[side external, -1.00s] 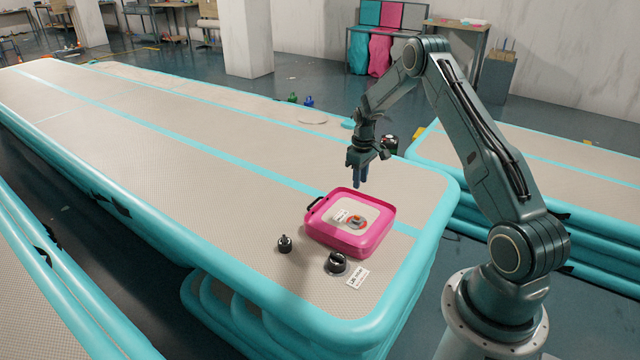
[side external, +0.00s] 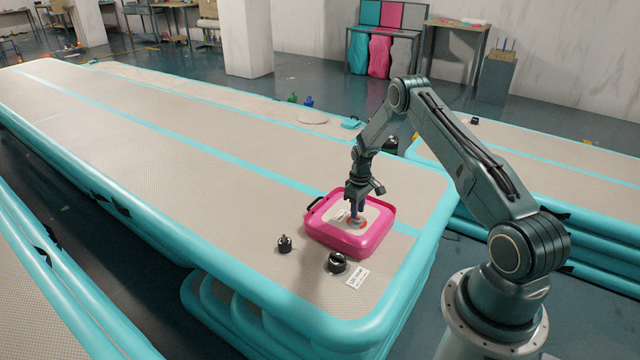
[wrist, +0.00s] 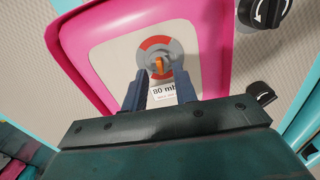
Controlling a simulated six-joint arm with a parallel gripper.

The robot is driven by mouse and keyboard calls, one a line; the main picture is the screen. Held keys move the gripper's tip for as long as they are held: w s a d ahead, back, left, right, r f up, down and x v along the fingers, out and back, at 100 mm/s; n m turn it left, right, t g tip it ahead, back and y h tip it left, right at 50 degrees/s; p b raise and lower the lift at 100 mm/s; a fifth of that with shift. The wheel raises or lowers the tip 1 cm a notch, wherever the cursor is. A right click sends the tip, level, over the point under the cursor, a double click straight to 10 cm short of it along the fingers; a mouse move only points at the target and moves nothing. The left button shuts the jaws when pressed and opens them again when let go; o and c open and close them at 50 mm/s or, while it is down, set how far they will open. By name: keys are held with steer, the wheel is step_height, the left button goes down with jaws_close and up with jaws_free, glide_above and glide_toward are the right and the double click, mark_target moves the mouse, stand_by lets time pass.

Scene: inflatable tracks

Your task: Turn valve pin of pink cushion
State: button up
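The pink cushion (side external: 345,245) lies flat on the inflatable track, with a pale grey top panel and a black handle at its left. In the wrist view the pink cushion (wrist: 213,55) shows a round grey valve with a red-orange ring (wrist: 172,47) and an orange valve pin (wrist: 158,66) at its centre. My gripper (side external: 357,216) points down over the valve, low above the cushion. In the wrist view my gripper (wrist: 159,86) has its two blue-grey fingers apart, just short of the pin in the picture, with a gap between them. A label reading "80 mb" is partly hidden by the fingers.
Two black caps stand on the track: a small one (side external: 284,244) left of the cushion and a larger one (side external: 337,263) in front of it. A white label (side external: 358,279) lies near the larger cap. The track (side external: 180,170) is mostly clear to the left.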

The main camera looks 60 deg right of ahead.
steer(key=shift+f, duration=0.75)
jaws_close()
